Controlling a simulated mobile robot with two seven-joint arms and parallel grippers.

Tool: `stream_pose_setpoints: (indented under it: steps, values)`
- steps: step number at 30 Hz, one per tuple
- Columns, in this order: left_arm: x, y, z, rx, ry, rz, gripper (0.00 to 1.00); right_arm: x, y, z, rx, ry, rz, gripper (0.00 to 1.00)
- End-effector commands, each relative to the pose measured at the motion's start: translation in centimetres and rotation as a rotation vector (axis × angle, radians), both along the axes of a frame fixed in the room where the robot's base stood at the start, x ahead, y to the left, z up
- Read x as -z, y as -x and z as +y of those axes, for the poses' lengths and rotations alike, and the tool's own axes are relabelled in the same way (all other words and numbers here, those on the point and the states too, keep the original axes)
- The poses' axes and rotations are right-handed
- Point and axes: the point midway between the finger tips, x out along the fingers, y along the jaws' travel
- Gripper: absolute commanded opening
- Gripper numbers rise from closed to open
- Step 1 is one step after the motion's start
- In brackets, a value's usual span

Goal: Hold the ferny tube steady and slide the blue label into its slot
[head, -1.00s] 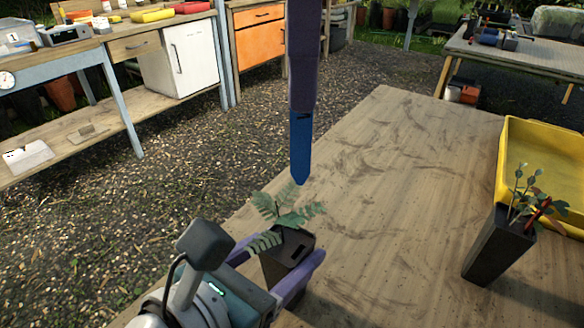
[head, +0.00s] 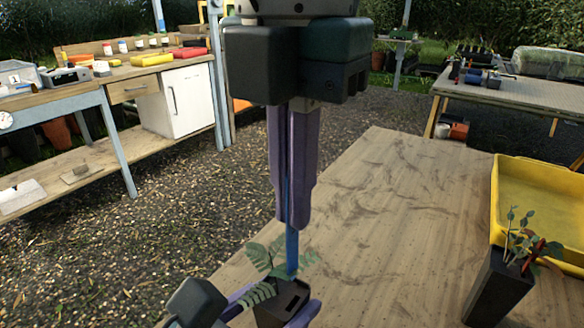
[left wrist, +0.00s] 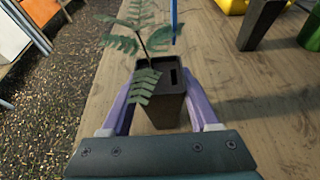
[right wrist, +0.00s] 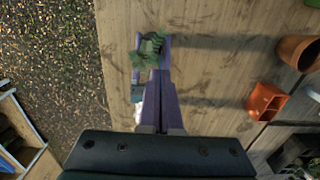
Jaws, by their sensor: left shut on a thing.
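The ferny tube (head: 268,318) is a dark square pot with green fronds, upright at the table's near edge. My left gripper (head: 272,306) is shut around it, with one purple finger on each side in the left wrist view (left wrist: 160,98). A narrow dark slot (left wrist: 172,77) shows in the pot's top. My right gripper (head: 292,222) is shut on the blue label (head: 291,250), pointing down above the tube. In the left wrist view the label's tip (left wrist: 174,38) appears above the slot, apart from it.
A yellow tray (head: 494,205) and a second dark tube (head: 490,290) with a reddish-leaved plant stand at the right. The table (head: 400,230) between is clear. Terracotta pots (right wrist: 296,50) show at the right wrist view's right. A bench (head: 60,105) stands back left.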

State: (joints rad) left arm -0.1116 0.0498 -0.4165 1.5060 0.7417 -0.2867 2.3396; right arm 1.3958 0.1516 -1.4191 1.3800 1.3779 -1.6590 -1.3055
Motion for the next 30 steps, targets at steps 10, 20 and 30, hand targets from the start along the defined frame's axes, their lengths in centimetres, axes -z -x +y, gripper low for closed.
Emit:
stream_pose_setpoints:
  steps: [10, 20, 30]
  values:
    - [0.0, 0.0, 0.0, 0.000, -0.001, 0.001, 0.00, 1.7, 0.0, 0.0, 0.003, 0.001, 0.001, 0.00]
    - [0.0, 0.0, 0.0, 0.000, 0.000, 0.000, 0.00, 2.2, 0.0, 0.0, 0.004, 0.001, 0.001, 0.00]
    - [0.0, 0.0, 0.0, 0.000, -0.001, 0.001, 0.00, 2.4, 0.0, 0.0, 0.004, 0.000, 0.001, 0.00]
